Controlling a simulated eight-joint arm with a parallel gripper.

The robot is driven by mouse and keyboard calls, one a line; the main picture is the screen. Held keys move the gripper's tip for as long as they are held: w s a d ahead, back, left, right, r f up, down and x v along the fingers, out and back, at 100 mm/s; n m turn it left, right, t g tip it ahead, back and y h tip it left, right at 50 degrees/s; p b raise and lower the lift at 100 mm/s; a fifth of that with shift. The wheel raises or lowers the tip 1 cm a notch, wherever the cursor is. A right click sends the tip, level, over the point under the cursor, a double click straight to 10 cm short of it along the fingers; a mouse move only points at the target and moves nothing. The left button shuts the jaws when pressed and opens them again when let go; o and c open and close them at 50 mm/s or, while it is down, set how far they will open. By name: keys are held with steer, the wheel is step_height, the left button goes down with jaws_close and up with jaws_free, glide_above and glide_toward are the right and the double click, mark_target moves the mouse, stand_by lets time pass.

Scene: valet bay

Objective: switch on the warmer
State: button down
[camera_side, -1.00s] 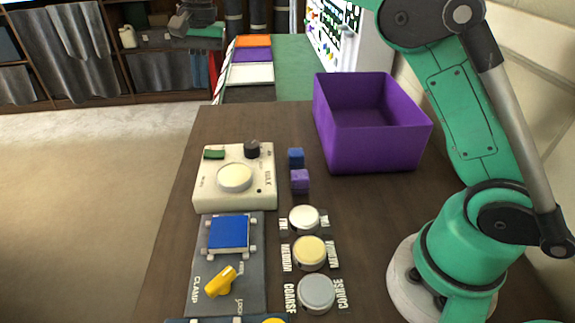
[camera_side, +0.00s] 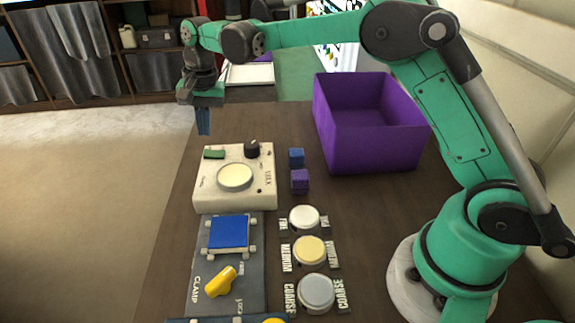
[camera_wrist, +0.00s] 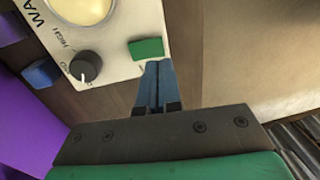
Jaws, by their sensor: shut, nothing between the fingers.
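The warmer (camera_side: 207,196) is a cream box on the dark table, with a round pale plate (camera_side: 235,177), a green rocker switch (camera_side: 214,154) and a black knob (camera_side: 252,149). In the wrist view, the green switch (camera_wrist: 147,48) is just beyond my fingertips, and the black knob (camera_wrist: 86,66) is to its left. My gripper (camera_side: 203,133) is shut and empty, pointing down above the table behind the warmer's switch edge. Its blue fingers (camera_wrist: 155,68) are together in the wrist view, close to the switch. Whether they touch it I cannot tell.
A blue cube (camera_side: 296,156) and a purple cube (camera_side: 300,180) lie right of the warmer. A purple bin (camera_side: 372,148) stands at the back right. A clamp panel (camera_side: 254,262) and several round jars (camera_side: 310,251) are in front.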

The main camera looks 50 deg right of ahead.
mark_target(206, 153)
steer(key=shift+w+a+f, duration=0.15)
steer(key=shift+f, duration=1.95)
steer(key=shift+f, duration=0.15)
steer(key=shift+s+d+r, duration=0.25)
steer(key=shift+s+d, duration=0.25)
step_height(206, 153, up, 14)
steer(key=w+a, duration=0.1)
